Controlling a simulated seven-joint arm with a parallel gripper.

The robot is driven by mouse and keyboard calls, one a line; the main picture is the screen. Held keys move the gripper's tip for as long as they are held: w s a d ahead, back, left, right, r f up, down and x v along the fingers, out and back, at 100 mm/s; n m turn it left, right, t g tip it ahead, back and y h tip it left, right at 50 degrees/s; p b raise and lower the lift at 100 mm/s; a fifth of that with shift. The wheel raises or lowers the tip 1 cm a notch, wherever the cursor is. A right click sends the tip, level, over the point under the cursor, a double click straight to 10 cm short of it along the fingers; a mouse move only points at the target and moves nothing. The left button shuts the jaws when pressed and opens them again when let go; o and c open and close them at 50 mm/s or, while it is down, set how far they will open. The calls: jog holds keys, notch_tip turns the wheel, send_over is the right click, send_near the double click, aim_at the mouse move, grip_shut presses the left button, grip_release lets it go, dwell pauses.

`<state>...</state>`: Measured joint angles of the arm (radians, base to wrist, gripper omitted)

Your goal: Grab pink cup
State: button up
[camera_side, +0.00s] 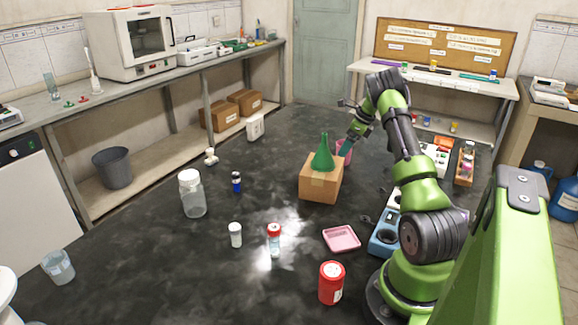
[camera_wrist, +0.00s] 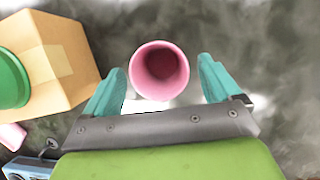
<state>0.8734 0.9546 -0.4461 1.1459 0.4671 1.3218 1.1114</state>
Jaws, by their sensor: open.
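The pink cup (camera_wrist: 159,71) stands upright on the dark surface in the wrist view, its open mouth facing the camera. My gripper (camera_wrist: 160,80) is open, with one teal finger on each side of the cup; gaps show between the fingers and the cup. In the side view the pink cup (camera_side: 344,150) is partly hidden behind the green flask, the cardboard box and my gripper. My gripper (camera_side: 347,149) is low beside it there.
A cardboard box (camera_side: 320,186) with a green conical flask (camera_side: 323,156) on it stands close to the left of the cup. A pink tray (camera_side: 341,239), a red can (camera_side: 331,283) and a blue device (camera_side: 384,240) are nearer. Dark floor beyond the cup is clear.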

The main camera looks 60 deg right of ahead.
jog(key=x, duration=0.4)
jog(key=shift+w, duration=0.1)
jog(key=c, duration=1)
